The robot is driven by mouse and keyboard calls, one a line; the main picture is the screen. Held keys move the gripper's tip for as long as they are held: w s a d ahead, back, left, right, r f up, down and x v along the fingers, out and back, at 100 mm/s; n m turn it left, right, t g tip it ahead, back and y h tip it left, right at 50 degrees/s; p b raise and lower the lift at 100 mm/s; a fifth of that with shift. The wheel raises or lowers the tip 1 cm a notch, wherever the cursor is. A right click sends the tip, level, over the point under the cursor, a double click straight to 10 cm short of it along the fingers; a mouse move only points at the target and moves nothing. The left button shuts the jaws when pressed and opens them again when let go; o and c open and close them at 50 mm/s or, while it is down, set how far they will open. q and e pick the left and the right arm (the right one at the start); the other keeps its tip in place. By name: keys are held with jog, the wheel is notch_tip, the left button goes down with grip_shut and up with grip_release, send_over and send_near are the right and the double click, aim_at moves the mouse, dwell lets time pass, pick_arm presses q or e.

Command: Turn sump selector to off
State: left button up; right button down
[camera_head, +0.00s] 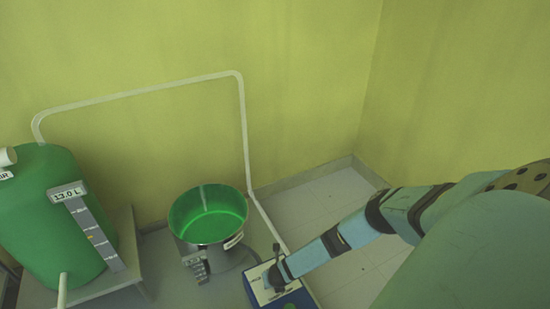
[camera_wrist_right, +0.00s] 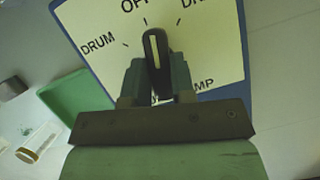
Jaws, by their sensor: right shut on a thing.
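The selector (camera_wrist_right: 155,50) is a dark knob with a pale line, on a cream panel (camera_wrist_right: 95,22) with a blue edge. The panel shows "DRUM" at left, a partly cut-off "OF" at top, "DR" at upper right and "MP" at lower right. The pale line points up, close to the tick under "OF". My right gripper (camera_wrist_right: 156,82) is shut on the knob, one finger on each side. In the head view my right gripper (camera_head: 278,274) is at the blue selector box (camera_head: 302,298) on the floor and partly hides its face. My left gripper is not in view.
A green-lined metal vessel (camera_head: 207,215) stands just left of the box. A large green drum (camera_head: 45,215) with a "13.0 L" gauge is at the far left. A white pipe (camera_head: 140,91) runs along the wall down toward the box. Floor right of the box is clear.

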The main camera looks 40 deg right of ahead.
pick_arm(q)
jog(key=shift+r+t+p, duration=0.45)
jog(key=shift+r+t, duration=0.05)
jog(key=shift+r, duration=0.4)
pick_arm(e)
jog(key=shift+d+n+y, duration=0.2)
jog(key=shift+n+y, duration=0.1)
jog(key=shift+n, duration=0.8)
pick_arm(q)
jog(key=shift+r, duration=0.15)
pick_arm(e)
jog(key=c, duration=1)
grip_release()
jog(key=shift+f, duration=0.1)
jog(key=shift+o, duration=0.2)
